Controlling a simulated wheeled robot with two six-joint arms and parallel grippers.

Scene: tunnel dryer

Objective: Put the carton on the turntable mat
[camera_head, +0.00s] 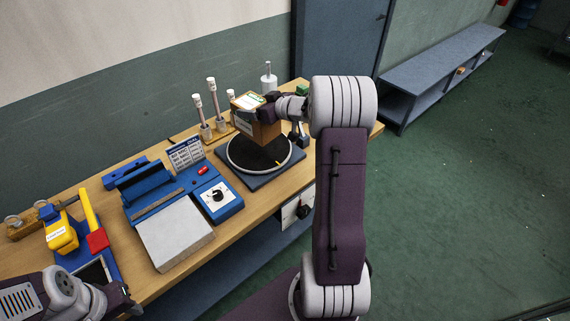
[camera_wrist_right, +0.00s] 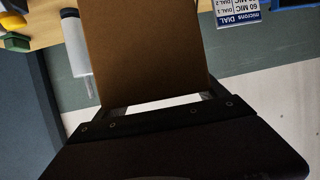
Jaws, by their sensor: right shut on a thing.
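The brown carton (camera_head: 262,131), with a white and green label on top, is held over the round black turntable mat (camera_head: 247,157). My right gripper (camera_head: 262,112) is shut on the carton. In the right wrist view the carton (camera_wrist_right: 148,50) fills the upper middle, between the fingers of my right gripper (camera_wrist_right: 160,106). The carton hides part of the mat, and I cannot tell whether its lower edge touches the mat. The mat has a pale rim and sits on a dark square base. My left gripper (camera_head: 122,303) is at the lower left, with its fingers unclear.
A blue sealer with a grey plate (camera_head: 175,234) stands left of the turntable on the wooden bench (camera_head: 232,237). Upright white-topped rods (camera_head: 212,98) and a white bottle (camera_head: 268,80) stand behind. A yellow tool (camera_head: 60,234) lies at the far left.

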